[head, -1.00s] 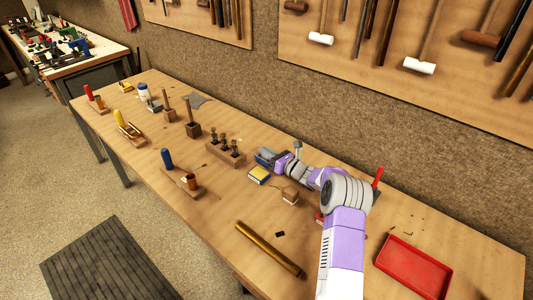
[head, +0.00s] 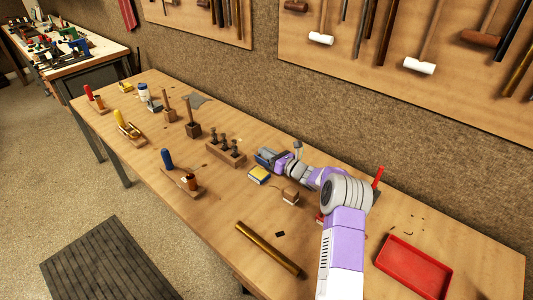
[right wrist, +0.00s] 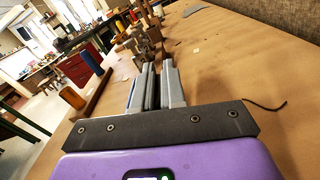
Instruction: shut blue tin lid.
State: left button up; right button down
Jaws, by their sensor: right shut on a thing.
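A small yellow-and-blue box (head: 259,174) lies just in front of the gripper. My left gripper is not in view.
A wooden block with dark pegs (head: 226,152) stands left of the gripper. A small brown block (head: 290,196), a brass tube (head: 270,249) and a red tray (head: 413,267) lie nearer.

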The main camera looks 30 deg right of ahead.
jog(key=shift+f, duration=0.1)
jog(key=n+b, duration=0.1)
jog(key=a+n+b, duration=0.1)
jog(key=b, duration=0.1)
jog(key=shift+s+a+f+n, duration=0.1)
jog(key=shift+s+a+n, duration=0.1)
jog(key=shift+s+n, duration=0.1)
jog(key=shift+s+a+n+b, duration=0.1)
jog(key=shift+a+n+b, duration=0.35)
jog(key=shift+n+b, duration=0.4)
jog(key=c, duration=1.5)
grip_release()
jog(key=shift+r, duration=0.2)
jog(key=shift+p+v, duration=0.85)
jog(key=shift+v, duration=2.95)
